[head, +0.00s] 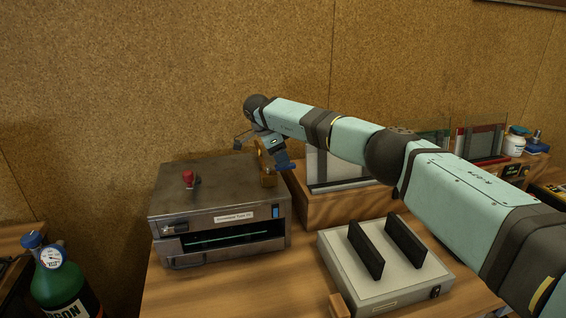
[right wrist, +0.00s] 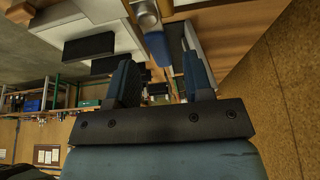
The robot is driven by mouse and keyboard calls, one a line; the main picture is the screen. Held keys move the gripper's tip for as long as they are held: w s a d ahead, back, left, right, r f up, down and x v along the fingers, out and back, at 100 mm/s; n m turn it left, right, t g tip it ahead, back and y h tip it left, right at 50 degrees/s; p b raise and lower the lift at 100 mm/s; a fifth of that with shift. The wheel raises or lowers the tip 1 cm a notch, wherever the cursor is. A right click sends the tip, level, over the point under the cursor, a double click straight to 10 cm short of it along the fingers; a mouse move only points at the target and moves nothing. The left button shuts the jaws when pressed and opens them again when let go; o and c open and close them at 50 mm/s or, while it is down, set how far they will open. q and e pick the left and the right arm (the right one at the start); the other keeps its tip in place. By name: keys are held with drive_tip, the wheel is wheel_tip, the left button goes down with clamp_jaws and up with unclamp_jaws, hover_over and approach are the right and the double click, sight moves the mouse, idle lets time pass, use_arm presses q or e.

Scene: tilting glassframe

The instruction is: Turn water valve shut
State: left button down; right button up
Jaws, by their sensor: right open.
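My right gripper (head: 274,148) is above the back right corner of the metal box, at the end of the arm reaching in from the right. It is open; its two dark blue fingers stand apart in the right wrist view (right wrist: 160,72). A blue lever (right wrist: 157,48) on a silver body shows between and beyond the fingers; it looks like the water valve's handle. I cannot tell whether the fingers touch it. In the head view the gripper and wrist cover much of that spot, where a brass-coloured part (head: 267,177) shows. My left gripper is not in view.
A pale unit with two black plates (head: 345,262) stands front right. A wooden block with glass (head: 330,205) is behind it. A green bottle (head: 62,284) is at left.

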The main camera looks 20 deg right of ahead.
drive_tip(key=b+v, duration=0.1)
drive_tip(key=v, duration=1)
drive_tip(key=shift+r, duration=0.3)
drive_tip(key=shift+a, duration=0.1)
